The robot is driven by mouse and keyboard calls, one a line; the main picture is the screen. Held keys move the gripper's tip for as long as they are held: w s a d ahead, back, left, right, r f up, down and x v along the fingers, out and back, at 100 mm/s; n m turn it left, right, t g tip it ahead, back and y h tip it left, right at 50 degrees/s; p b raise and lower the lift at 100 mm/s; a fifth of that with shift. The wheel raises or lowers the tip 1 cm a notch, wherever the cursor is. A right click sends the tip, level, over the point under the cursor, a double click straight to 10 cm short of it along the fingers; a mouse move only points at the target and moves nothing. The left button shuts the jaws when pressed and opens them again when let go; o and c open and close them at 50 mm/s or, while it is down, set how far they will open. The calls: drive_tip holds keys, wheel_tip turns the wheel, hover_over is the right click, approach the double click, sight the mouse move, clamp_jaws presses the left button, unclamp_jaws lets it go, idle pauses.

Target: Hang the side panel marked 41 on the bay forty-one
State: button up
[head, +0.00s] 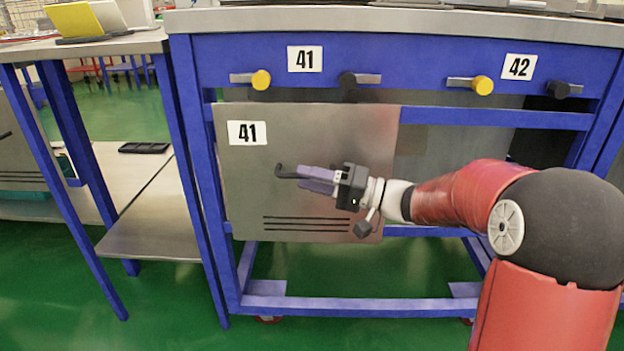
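The side panel marked 41 (322,140) is a grey metal sheet with a white label at its upper left, several dark slots low down and a black handle (285,171). It stands nearly upright in front of bay forty-one (304,59), tilted slightly in the picture. Its top edge overlaps the blue crossbar. My gripper (303,178) has its purple fingers close together at the handle and appears shut on it. The fingers hide part of the handle. Whether the panel rests on hooks is hidden.
Knobs with yellow (261,80) and black (347,80) ends sit on the blue beam above the panel. Bay 42 (517,67) is at the right. A side table (90,45) with a lower shelf (155,221) stands at the left. Green floor is free below.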

drive_tip(key=r+v, duration=0.1)
drive_tip(key=v, duration=0.6)
drive_tip(key=s+a+g+h+p, duration=0.35)
drive_tip(key=s+h+p, duration=0.45)
drive_tip(key=s, duration=0.8)
drive_tip(key=s+d+r+m+t+h+p, duration=0.2)
drive_tip(key=s+d+m+t+h+p, duration=0.1)
drive_tip(key=s+d+h, duration=0.5)
drive_tip(key=d+t+h+p, duration=0.1)
drive_tip(key=d+h, duration=0.1)
drive_tip(key=d, duration=0.2)
drive_tip(key=shift+s+r+h, duration=0.35)
drive_tip(key=shift+s+h, duration=0.05)
drive_tip(key=shift+o, duration=0.3)
drive_tip(key=shift+t, duration=0.25)
